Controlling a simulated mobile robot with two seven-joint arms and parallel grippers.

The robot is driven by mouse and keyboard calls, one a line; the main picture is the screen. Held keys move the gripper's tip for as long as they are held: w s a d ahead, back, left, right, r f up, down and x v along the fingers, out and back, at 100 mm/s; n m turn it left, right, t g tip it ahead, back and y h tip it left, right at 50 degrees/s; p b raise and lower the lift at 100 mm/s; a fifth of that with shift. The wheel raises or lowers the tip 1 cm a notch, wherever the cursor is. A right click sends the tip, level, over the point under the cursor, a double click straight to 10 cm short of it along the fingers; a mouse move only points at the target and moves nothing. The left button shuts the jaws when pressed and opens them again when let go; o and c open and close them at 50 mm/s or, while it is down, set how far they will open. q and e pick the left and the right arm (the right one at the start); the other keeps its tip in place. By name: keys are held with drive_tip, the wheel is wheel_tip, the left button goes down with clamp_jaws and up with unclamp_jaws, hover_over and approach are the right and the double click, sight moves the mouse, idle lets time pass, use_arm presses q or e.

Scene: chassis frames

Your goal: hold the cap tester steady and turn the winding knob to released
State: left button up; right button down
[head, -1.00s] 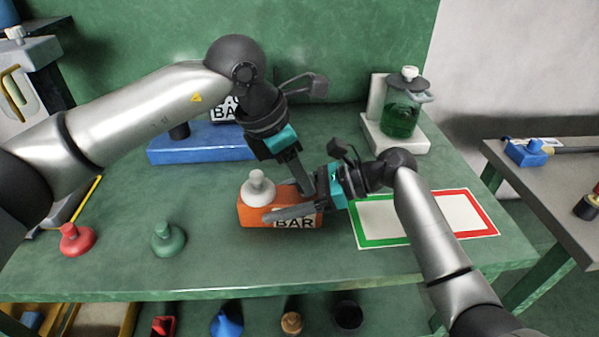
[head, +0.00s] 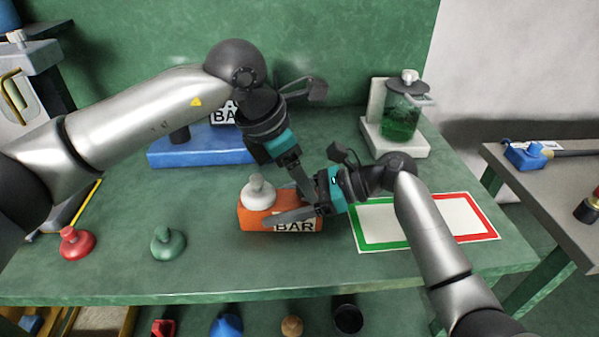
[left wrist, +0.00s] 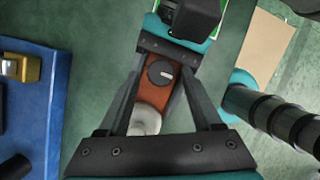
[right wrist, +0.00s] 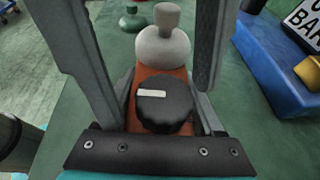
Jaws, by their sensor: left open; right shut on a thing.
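The cap tester (head: 252,219) is an orange block with a "BAR" label and a grey knobbed cap (head: 257,193) on its left end. Its black winding knob (right wrist: 165,108) has a white mark, pointing left in the right wrist view; the knob also shows in the left wrist view (left wrist: 160,74). In the head view the arms hide it. My right gripper (head: 275,208) comes from the right and is shut on the tester's body, fingers along its long sides. My left gripper (head: 303,189) is open above the knob, with its fingers on either side in its wrist view.
A white mat (head: 378,223) with green and red borders lies to the right. Red (head: 77,243) and green (head: 168,243) stoppers stand to the left. A blue block (head: 190,153) and a green jar (head: 401,118) stand behind. The front-middle tabletop is clear.

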use_arm(q)
drive_tip(key=shift+d, duration=0.1)
drive_tip(key=m, duration=0.2)
drive_tip(key=m+g, duration=0.1)
drive_tip(key=m, duration=0.1)
drive_tip(key=m+g, duration=0.1)
drive_tip(key=shift+w+m, duration=0.25)
drive_tip(key=shift+m, duration=0.15)
drive_tip(key=shift+w+r+h, duration=0.1)
drive_tip(key=shift+r+h, duration=0.15)
drive_tip(key=shift+h, duration=0.05)
drive_tip(key=v, duration=1.2)
drive_tip(key=shift+s+d+r+n+y, duration=0.1)
drive_tip(key=shift+s+d+n+y, duration=0.1)
drive_tip(key=shift+d+n+y, duration=1.1)
drive_tip(key=shift+s+d+r+n+y, duration=0.2)
drive_tip(key=shift+d+n+y, duration=0.85)
drive_tip(key=shift+d, duration=0.35)
use_arm(e)
unclamp_jaws()
